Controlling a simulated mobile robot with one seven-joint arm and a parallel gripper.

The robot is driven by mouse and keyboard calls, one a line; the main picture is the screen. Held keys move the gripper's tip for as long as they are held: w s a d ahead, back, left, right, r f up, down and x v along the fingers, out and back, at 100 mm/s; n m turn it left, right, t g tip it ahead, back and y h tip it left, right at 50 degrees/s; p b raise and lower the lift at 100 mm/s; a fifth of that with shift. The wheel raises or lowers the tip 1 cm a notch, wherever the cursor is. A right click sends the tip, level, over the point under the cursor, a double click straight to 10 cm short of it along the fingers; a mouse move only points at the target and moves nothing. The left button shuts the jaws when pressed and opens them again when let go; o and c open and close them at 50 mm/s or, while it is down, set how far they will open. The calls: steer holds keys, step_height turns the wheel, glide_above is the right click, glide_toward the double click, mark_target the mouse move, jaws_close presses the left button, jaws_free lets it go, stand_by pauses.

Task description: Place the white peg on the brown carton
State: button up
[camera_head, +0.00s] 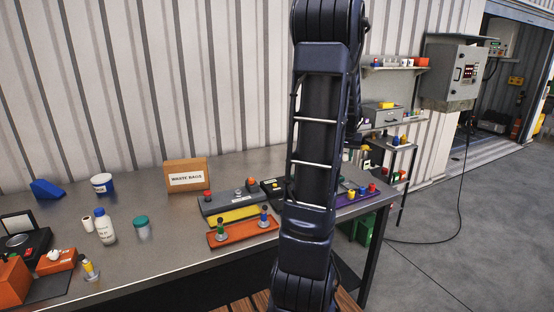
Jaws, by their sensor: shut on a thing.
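The brown carton (186,175), with a white "WASTE BAGS" label, stands upright on the metal table near the corrugated wall. A small white cylinder (87,225) is beside a white bottle, and another small white piece (53,255) is on an orange block; I cannot tell whether either is the white peg. My arm runs down the middle of the view and hides part of the table's right side. My gripper is not visible, so what it holds cannot be seen.
The white bottle (104,227) and a teal-lidded jar (142,228) stand left of the carton. An orange board (242,232) with pegs and grey and yellow blocks lie to its right. Bare table (180,245) shows in front of the carton. Shelves (398,67) are at the right.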

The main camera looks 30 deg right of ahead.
steer(key=w+a+r+n+y, duration=0.15)
steer(key=w+a, duration=0.25)
steer(key=w, duration=0.5)
steer(key=w+a+r+n+h, duration=0.1)
steer(key=w+a+r+n, duration=0.2)
steer(key=w, duration=0.5)
step_height(320, 180, up, 10)
steer(key=n+y, duration=0.5)
steer(key=n, duration=0.4)
glide_above(184, 160)
steer(key=s, duration=0.1)
steer(key=shift+t+h, duration=0.25)
steer(key=shift+t, duration=0.25)
steer(key=f, duration=1.9)
steer(key=shift+s+d+f, duration=0.2)
steer(key=shift+f, duration=0.1)
steer(key=shift+f, duration=0.1)
steer(key=o, duration=0.7)
steer(key=shift+o, duration=1.3)
